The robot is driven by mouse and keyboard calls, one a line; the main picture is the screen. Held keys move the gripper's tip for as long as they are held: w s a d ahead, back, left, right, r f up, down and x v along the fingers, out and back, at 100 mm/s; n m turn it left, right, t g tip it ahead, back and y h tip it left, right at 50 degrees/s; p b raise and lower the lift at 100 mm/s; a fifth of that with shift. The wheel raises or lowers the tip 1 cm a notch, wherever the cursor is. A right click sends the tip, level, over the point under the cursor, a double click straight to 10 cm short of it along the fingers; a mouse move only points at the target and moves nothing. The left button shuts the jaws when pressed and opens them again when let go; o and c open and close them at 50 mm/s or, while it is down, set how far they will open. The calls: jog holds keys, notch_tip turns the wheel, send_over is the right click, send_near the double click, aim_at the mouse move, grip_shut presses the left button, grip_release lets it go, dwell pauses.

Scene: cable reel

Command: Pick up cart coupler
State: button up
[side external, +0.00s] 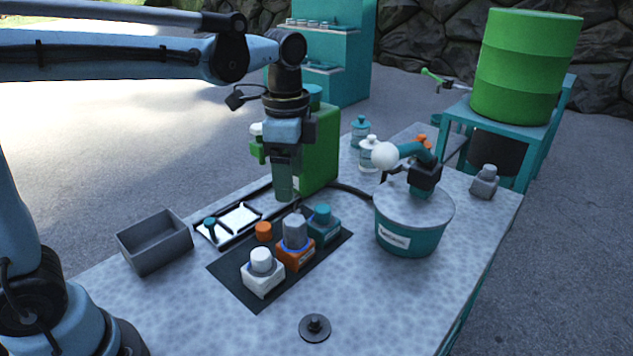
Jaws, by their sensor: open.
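My gripper (285,193) points down above the dark mat (235,283) on the table. It is open, and nothing shows between its fingers. Just below it, a grey cylindrical piece (295,231) stands upright on an orange block (295,258). The fingertips look close above or behind this piece; the exact gap cannot be told. A white block with a round top (262,270) and a teal block with a round top (323,222) stand on either side. No piece is plainly marked as the cart coupler, so I cannot tell which one it is.
A grey open bin (153,242) stands left. A teal bucket (410,235) with a dark-and-teal device on its lid stands right. A green box (320,150) is close behind my gripper. A dark disc (314,328) lies in front. The front right tabletop (400,300) is clear.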

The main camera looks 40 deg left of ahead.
aim_at(294, 220)
notch_tip(294, 220, down, 6)
jog(key=shift+r, duration=0.1)
jog(key=shift+w+a+f, duration=0.1)
jog(key=shift+w+f, duration=0.1)
jog(key=shift+f, duration=1.1)
jog(key=shift+w+f, duration=0.15)
jog(key=shift+f, duration=1.15)
jog(key=c, duration=1.2)
jog(key=shift+c, duration=0.2)
jog(key=shift+r, duration=0.15)
